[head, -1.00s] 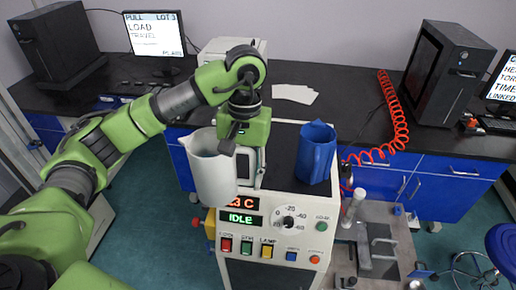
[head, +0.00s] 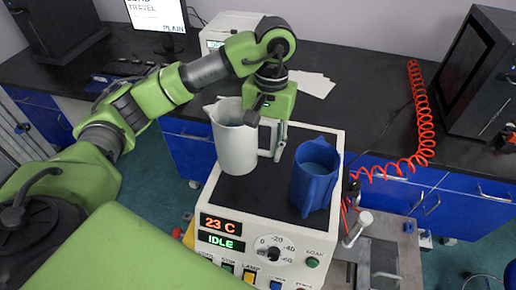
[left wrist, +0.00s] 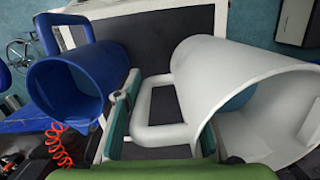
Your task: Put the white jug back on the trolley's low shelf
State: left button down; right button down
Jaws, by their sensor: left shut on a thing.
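The white jug (head: 233,142) is upright over the back left of the machine's black top in the head view. I cannot tell whether its base touches that top. My left gripper (head: 268,130) is shut on the jug's handle, on the jug's right side. The left wrist view shows the wide mouth of the white jug (left wrist: 250,70) at the right and its handle (left wrist: 158,131) near the fingers. The trolley's low shelf cannot be made out in these views. My right gripper is out of view.
A blue jug (head: 314,182) stands on the machine's top (head: 262,196), just right of the white jug. A red coiled hose (head: 424,120) hangs at the right. A dark bench (head: 370,110) with a monitor (head: 158,14) and papers (head: 312,84) runs behind.

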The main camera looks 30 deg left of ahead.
aim_at(264, 154)
pick_arm(q)
notch_tip(264, 154, down, 5)
jog(key=shift+r+p, duration=0.1)
jog(key=shift+p, duration=0.6)
jog(key=shift+f+p, duration=0.4)
jog(key=shift+f, duration=1.2)
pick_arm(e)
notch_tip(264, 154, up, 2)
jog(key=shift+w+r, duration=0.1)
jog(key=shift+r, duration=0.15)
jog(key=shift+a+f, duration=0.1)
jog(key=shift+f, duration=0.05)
pick_arm(q)
jog(key=c, duration=1.3)
grip_release()
jog(key=shift+f, duration=0.15)
jog(key=shift+s, duration=0.15)
